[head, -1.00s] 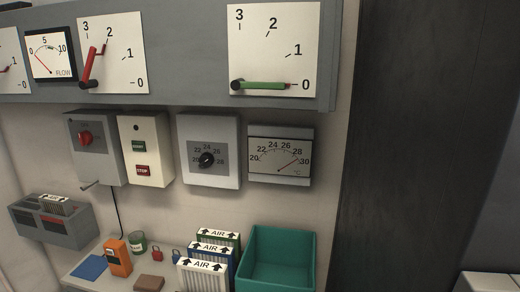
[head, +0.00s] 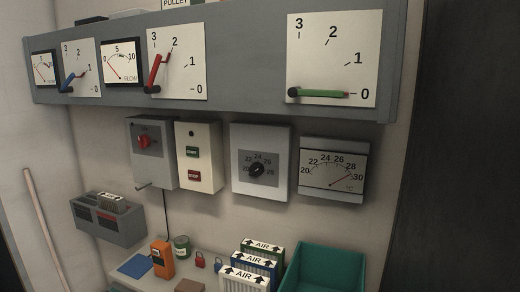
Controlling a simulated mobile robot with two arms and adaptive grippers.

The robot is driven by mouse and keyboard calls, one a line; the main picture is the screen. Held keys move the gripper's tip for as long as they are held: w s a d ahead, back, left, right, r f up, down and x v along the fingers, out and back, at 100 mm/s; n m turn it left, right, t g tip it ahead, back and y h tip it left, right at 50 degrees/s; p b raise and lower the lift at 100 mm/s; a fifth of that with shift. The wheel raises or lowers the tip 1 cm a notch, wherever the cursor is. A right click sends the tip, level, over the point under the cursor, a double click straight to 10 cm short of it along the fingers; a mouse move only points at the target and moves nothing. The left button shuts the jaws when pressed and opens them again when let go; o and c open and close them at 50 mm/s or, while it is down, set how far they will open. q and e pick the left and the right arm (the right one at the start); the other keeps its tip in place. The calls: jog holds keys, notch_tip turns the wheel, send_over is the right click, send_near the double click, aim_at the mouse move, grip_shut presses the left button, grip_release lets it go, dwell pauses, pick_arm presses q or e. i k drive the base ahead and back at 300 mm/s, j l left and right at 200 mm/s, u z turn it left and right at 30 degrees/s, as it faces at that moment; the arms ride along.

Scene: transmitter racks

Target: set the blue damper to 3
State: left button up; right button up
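The blue damper lever (head: 74,82) is at the left end of the grey overhead duct, on a white plate (head: 94,57) marked 0 to 3. Its pivot is at the plate's lower left, and the lever slants up to the right, pointing near 1. Neither of my grippers shows in the head view.
A red lever (head: 158,72) points near 2 and a green lever (head: 320,94) points at 0 on the same duct (head: 245,62). Below hang a switch box, start/stop box, dial and thermometer. A shelf holds air filters and a teal bin (head: 325,270). A pole (head: 45,230) leans at left.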

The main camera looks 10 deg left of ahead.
aim_at(64, 89)
jog(key=i+j+u, duration=0.4)
jog(key=j, duration=0.25)
jog(key=i+j+u, duration=0.35)
jog(key=j, duration=0.25)
jog(key=i+j+u, duration=0.4)
jog(key=j+u, duration=0.1)
jog(key=j, duration=0.2)
